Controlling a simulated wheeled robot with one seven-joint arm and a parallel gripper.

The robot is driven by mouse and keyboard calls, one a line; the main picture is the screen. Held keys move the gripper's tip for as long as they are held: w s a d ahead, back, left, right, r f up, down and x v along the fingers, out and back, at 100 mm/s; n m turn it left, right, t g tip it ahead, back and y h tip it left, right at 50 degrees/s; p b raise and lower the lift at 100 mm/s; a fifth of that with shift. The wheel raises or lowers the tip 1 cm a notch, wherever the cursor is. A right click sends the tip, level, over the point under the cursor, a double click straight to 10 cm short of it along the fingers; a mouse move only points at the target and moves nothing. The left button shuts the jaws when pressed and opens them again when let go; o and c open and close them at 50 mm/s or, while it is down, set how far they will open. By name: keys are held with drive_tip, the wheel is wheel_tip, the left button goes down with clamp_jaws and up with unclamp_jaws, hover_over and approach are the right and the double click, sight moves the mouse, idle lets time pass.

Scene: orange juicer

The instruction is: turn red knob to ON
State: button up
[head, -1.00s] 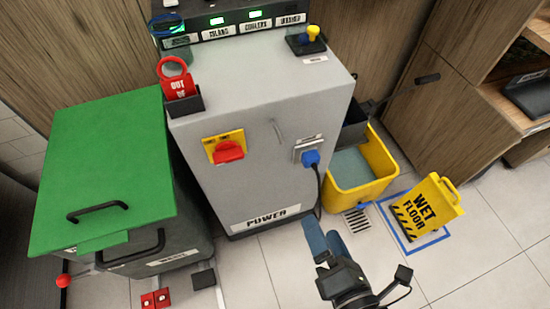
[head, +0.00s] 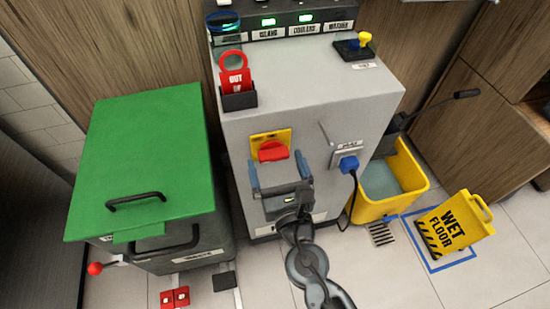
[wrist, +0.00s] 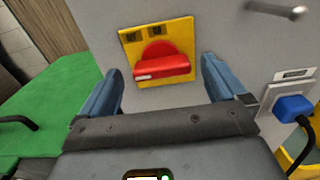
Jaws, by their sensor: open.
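The red knob (head: 273,151) sits on a yellow plate (head: 284,135) on the front of the grey power cabinet (head: 310,105). In the wrist view the red knob (wrist: 162,66) has its bar lying nearly level, with a pale mark at its left end. The plate (wrist: 184,30) carries two small dark labels along its top, too small to read surely. My gripper (head: 278,168) is open, with blue fingers apart, in front of and just below the knob. In the wrist view my gripper (wrist: 160,80) has one finger on either side of the knob, with nothing between them touching it.
A blue plug (head: 348,164) with a black cable and a small grey handle (head: 325,133) are right of the knob. A green-lidded bin (head: 145,150) stands left. A yellow bucket (head: 408,190) and wet floor sign (head: 455,228) stand right.

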drive_tip(key=shift+x, duration=0.8)
drive_tip(key=shift+c, duration=0.4)
drive_tip(key=c, duration=1)
